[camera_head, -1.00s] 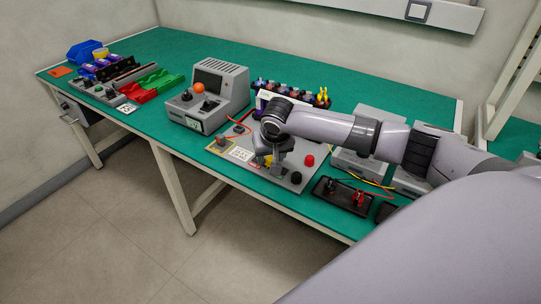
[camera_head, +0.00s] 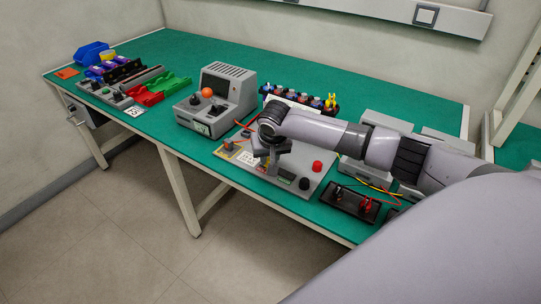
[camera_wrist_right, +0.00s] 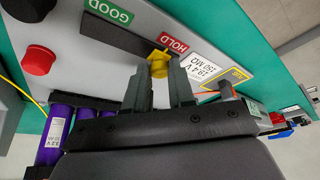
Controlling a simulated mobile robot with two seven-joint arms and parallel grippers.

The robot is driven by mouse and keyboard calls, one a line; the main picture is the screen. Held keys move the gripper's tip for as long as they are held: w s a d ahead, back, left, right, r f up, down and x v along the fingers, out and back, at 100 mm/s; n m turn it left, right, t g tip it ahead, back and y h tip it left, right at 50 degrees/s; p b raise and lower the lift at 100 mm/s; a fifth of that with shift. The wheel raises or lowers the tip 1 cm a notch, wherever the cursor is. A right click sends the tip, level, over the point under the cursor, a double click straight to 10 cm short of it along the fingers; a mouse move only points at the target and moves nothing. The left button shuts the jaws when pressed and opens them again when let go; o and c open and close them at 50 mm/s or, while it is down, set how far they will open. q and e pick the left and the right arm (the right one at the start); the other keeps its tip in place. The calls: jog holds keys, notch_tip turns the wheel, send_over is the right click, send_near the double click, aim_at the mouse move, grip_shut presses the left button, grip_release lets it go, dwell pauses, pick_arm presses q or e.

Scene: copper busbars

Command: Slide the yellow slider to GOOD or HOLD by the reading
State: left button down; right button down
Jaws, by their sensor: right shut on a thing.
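The yellow slider (camera_wrist_right: 159,62) sits at the HOLD end of a dark slot (camera_wrist_right: 118,33) in the grey panel, beside the red HOLD label (camera_wrist_right: 172,43). The green GOOD label (camera_wrist_right: 108,11) is by the slot's other end. My right gripper (camera_wrist_right: 160,75) is shut on the slider, a finger on each side. In the head view my right gripper (camera_head: 270,166) reaches down onto the panel (camera_head: 262,185) and mostly hides the slider. A white printed label (camera_wrist_right: 200,70) lies beside the slot; its text is tilted and hard to read. My left gripper is not in view.
A red button (camera_head: 317,166) and a black knob (camera_head: 304,184) stand on the panel. A grey tester (camera_head: 228,88) with a dark screen is at left. A black terminal box (camera_head: 350,202) is at right. Bins and parts fill the far left.

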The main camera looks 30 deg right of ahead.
jog(key=shift+w+r, duration=0.1)
jog(key=shift+w, duration=0.05)
jog(key=c, duration=0.9)
grip_release()
jog(key=shift+a, duration=0.1)
jog(key=shift+c, duration=0.2)
jog(key=v, duration=0.7)
jog(key=shift+p, duration=0.4)
